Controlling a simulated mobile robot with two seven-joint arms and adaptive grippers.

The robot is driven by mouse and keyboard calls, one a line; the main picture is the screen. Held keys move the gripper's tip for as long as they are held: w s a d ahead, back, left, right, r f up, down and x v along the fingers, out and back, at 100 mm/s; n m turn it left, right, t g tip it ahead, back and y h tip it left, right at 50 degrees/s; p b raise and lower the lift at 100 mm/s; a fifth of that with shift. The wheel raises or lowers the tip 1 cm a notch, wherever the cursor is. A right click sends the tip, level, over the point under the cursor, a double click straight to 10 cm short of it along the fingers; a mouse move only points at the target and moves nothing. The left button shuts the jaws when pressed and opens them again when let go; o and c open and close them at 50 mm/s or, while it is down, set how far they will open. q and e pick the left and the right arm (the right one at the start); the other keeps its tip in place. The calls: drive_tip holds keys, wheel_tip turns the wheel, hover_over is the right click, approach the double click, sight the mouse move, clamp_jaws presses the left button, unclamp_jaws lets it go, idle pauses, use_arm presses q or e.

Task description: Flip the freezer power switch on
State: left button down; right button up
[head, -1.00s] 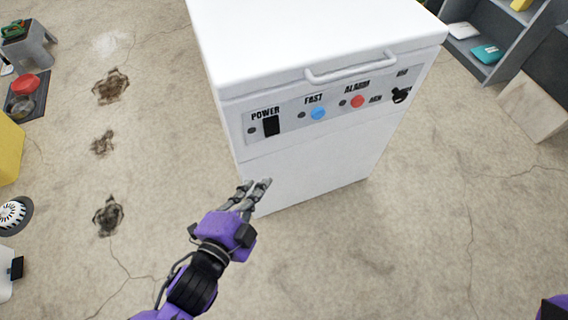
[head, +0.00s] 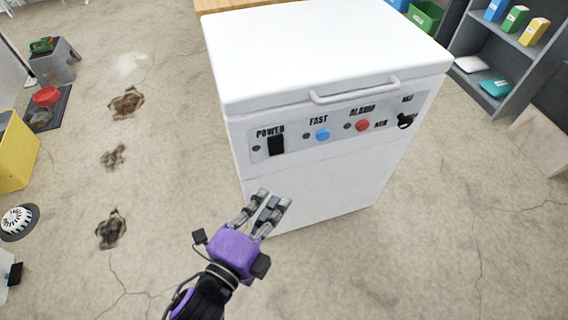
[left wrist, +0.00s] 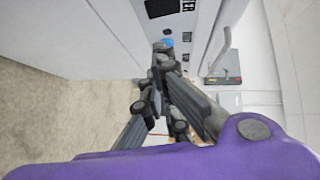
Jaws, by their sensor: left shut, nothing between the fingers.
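The white freezer (head: 330,60) stands ahead, with a grey control panel on its upper front. The black power switch (head: 276,145) sits at the panel's left end under the word POWER. It also shows at the top of the left wrist view (left wrist: 160,8). Whether it is on or off cannot be told. My left gripper (head: 270,204) is below the switch, in front of the freezer's lower front, apart from the switch. Its fingers are shut and empty, and they also show in the left wrist view (left wrist: 165,65). My right gripper is not in view.
The panel also has a blue button (head: 322,134), a red button (head: 362,125) and a black knob (head: 405,120). A grey shelf (head: 480,50) stands at right. A yellow bin (head: 14,150) stands at far left. The floor around the freezer's front is clear.

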sight(276, 145)
use_arm(q)
drive_tip(key=w+a+b+x, duration=0.1)
drive_tip(key=a+b+x, duration=0.1)
drive_tip(key=x, duration=0.9)
drive_tip(key=shift+w+f, duration=0.25)
drive_tip(key=shift+w, duration=0.1)
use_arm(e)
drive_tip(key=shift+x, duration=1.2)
use_arm(q)
drive_tip(key=shift+a, duration=0.1)
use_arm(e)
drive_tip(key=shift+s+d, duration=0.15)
